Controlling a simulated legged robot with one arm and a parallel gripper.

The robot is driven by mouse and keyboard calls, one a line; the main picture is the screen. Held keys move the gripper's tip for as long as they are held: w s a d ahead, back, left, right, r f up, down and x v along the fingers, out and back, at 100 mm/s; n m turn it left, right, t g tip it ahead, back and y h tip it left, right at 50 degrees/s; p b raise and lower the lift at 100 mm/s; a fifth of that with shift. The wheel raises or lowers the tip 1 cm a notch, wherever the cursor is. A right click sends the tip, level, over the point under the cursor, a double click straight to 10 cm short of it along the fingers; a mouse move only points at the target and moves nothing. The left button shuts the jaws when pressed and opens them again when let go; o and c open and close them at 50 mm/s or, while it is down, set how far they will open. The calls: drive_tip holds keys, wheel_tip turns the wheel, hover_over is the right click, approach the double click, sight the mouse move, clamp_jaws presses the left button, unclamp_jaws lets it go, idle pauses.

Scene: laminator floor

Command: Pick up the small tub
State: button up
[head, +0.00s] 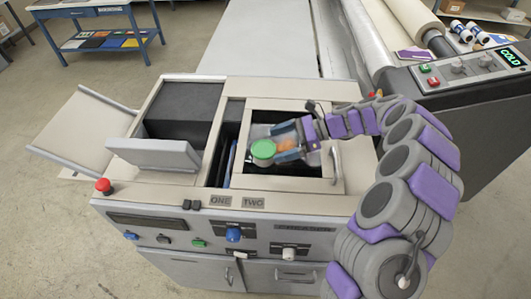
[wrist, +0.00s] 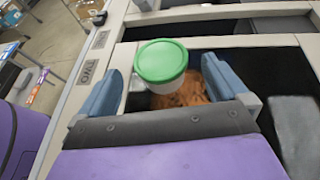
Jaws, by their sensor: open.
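The small tub (head: 263,151) has a green lid and stands in the opening of the machine marked TWO. In the wrist view the tub (wrist: 162,66) shows its round green lid and a pale side below it. My gripper (head: 280,144) reaches into the same opening from the right. In the wrist view my gripper (wrist: 165,82) is open, with one blue-grey finger on each side of the tub. The fingers look apart from the tub, and its lower part is partly hidden. An orange-brown material (wrist: 185,92) lies beneath or behind the tub.
The beige frame (head: 285,104) of the opening surrounds the tub and gripper. A grey tilted panel (head: 155,153) and a red button (head: 103,186) are on the left. A control box with a COLD display (head: 513,56) stands at the right.

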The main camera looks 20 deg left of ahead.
sight(271, 148)
drive_tip(key=shift+x, duration=0.9)
drive_tip(key=shift+s+a+f, duration=0.2)
drive_tip(key=shift+a+f, duration=0.2)
drive_tip(key=shift+a, duration=0.05)
drive_tip(key=shift+s+a+f, duration=0.2)
drive_tip(key=shift+a+f, duration=0.15)
drive_tip(key=shift+a, duration=0.15)
drive_tip(key=shift+s+a+f, duration=0.25)
drive_tip(key=shift+s+a, duration=0.05)
drive_tip(key=shift+a, duration=0.2)
drive_tip(key=shift+a+f, duration=0.1)
drive_tip(key=shift+a, duration=0.35)
drive_tip(key=c, duration=0.4)
drive_tip(key=shift+d, duration=0.25)
drive_tip(key=c, duration=0.4)
drive_tip(key=shift+d, duration=0.15)
drive_tip(key=shift+c, duration=0.5)
